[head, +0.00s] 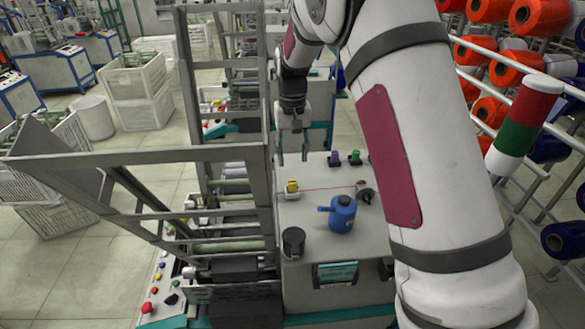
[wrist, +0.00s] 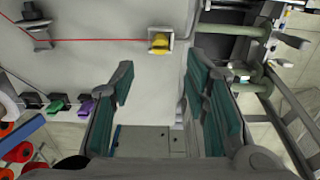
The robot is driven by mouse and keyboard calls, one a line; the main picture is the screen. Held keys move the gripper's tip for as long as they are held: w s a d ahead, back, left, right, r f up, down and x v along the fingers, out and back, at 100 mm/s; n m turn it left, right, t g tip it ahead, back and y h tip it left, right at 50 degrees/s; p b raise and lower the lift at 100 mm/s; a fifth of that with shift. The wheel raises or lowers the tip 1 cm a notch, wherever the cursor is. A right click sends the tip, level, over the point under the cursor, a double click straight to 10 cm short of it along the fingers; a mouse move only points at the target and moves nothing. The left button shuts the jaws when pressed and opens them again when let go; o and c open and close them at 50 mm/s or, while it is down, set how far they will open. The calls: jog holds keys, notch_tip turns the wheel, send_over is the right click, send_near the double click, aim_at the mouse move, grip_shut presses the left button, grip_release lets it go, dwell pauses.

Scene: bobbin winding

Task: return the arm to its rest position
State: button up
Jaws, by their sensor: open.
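My arm reaches over the machine from the right in the head view.
A blue oil can (head: 341,214) and a dark cup (head: 293,242) stand on the machine top. Purple (head: 334,158) and green (head: 355,157) bobbins sit at its far edge. A metal frame (head: 262,180) rises close at left. Orange spools (head: 540,17) fill a rack at right.

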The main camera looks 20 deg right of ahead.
jog(key=s+r+t, duration=0.3)
jog(key=s+r, duration=1.1)
jog(key=r, duration=0.3)
jog(key=s+n+t+b, duration=0.1)
jog(key=s+n+t, duration=0.1)
jog(key=s, duration=1.7)
jog(key=shift+s+f+t, duration=0.25)
jog(key=shift+t, duration=0.05)
